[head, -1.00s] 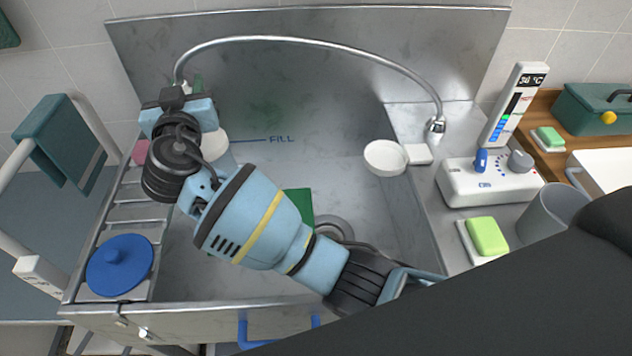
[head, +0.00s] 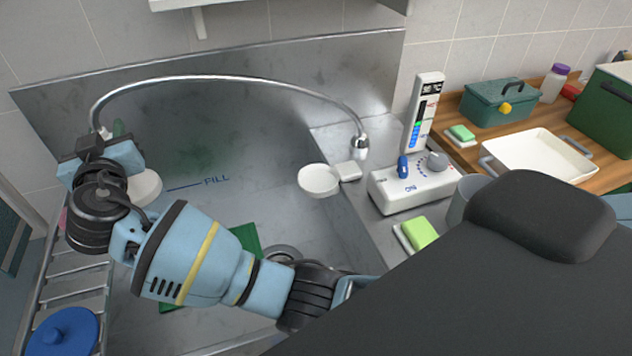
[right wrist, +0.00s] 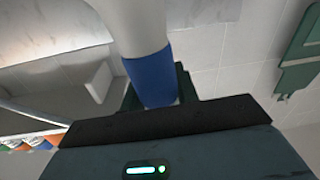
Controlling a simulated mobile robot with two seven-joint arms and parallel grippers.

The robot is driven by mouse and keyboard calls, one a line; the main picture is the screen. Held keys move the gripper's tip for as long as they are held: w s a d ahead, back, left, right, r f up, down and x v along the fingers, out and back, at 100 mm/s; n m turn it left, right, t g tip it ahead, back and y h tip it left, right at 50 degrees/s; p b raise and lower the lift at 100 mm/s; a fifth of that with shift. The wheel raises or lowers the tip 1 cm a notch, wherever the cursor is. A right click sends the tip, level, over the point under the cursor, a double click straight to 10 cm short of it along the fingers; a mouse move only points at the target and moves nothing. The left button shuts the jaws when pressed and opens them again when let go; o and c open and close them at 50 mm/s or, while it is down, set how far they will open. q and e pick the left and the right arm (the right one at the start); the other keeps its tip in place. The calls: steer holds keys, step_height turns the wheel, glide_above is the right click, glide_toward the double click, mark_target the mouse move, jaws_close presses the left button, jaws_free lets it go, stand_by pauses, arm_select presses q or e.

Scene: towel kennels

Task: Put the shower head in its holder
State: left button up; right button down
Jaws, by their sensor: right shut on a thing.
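My right gripper (head: 100,148) is over the left back part of the steel tub (head: 230,240) and partly hidden by my wrist. It is shut on the shower head, whose white handle (right wrist: 140,25) with a blue band (right wrist: 150,78) rises from the jaws in the right wrist view. A silver hose (head: 230,82) arches from the gripper to a chrome fitting (head: 360,146) on the right. A white round shape (head: 145,187) beside the gripper may be the shower head's face. A white round piece (head: 318,180) with a small white block (head: 349,171) is at the tub's right side; I cannot tell whether it is the holder.
A white control box (head: 412,186) with a temperature display stands right of the tub. A green sponge (head: 421,232) lies in front of it. A teal box (head: 500,104) and white tray (head: 535,157) are on the wooden counter. A blue lid (head: 65,335) is at lower left.

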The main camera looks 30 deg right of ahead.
arm_select(q)
steer(key=shift+t, duration=0.5)
steer(key=w+r, duration=0.1)
steer(key=w+r+p, duration=0.1)
steer(key=r, duration=0.1)
steer(key=shift+w+r, duration=0.1)
steer(key=shift+w, duration=0.2)
arm_select(e)
steer(key=s+a+r+y, duration=0.1)
steer(key=s+a+r, duration=0.1)
steer(key=a+r, duration=0.3)
steer(key=shift+s+a+r+y, duration=0.15)
steer(key=shift+s+r+y, duration=0.15)
steer(key=shift+r, duration=0.35)
arm_select(q)
steer(key=shift+w+r+p, duration=0.2)
steer(key=shift+r+p, duration=0.05)
steer(key=shift+p, duration=0.1)
arm_select(e)
steer(key=s+d, duration=0.1)
steer(key=d, duration=1.2)
steer(key=shift+s, duration=0.2)
steer(key=shift+d, duration=0.15)
steer(key=s+d, duration=0.1)
steer(key=d, duration=1.2)
steer(key=shift+s, duration=0.2)
